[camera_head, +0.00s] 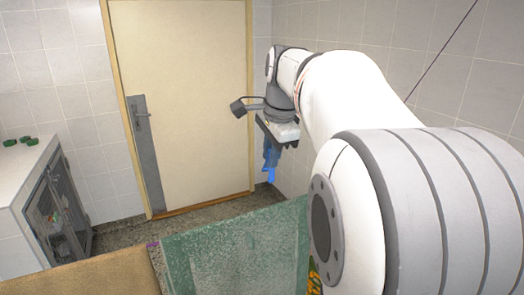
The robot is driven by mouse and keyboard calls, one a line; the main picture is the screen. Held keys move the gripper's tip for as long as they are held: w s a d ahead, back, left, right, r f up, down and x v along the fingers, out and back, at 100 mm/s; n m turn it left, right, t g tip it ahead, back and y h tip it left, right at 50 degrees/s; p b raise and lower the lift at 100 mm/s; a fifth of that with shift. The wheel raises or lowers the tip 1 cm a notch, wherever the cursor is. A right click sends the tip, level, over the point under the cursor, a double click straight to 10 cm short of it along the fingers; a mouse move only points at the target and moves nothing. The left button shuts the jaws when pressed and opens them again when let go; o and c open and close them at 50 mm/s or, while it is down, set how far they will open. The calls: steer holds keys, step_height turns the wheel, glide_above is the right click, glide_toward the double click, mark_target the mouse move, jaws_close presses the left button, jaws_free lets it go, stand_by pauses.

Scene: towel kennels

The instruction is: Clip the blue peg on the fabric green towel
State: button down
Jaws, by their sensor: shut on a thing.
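My gripper (270,148) is in the middle of the camera_head view, pointing down in front of the door. It is shut on the blue peg (269,168), which hangs below the fingers in free air. The fabric green towel (230,252) shows at the bottom centre, below and nearer than the peg, and clearly apart from it. Its right side runs behind my arm, and its lower part is cut off by the frame edge.
A tan surface (85,278) lies left of the towel, with a small purple bit (153,245) between them. Something yellow (313,275) shows beside my arm. A cabinet (50,205) with green items (20,141) stands left. A dark line (440,55) crosses the upper right.

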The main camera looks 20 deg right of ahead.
mark_target(270, 181)
steer(key=b+x, duration=0.2)
steer(key=x, duration=0.1)
steer(key=shift+s+a+f, duration=0.1)
steer(key=shift+s+f, duration=0.1)
steer(key=shift+s, duration=0.1)
steer(key=shift+f+b, duration=2.15)
steer(key=shift+f, duration=0.3)
steer(key=shift+f, duration=0.2)
steer(key=shift+f+b, duration=0.3)
steer(key=shift+f, duration=0.05)
steer(key=shift+f, duration=0.25)
steer(key=shift+f+b, duration=0.35)
steer(key=shift+f, duration=0.1)
steer(key=shift+f+b, duration=0.35)
steer(key=shift+f, duration=0.05)
stand_by(0.3)
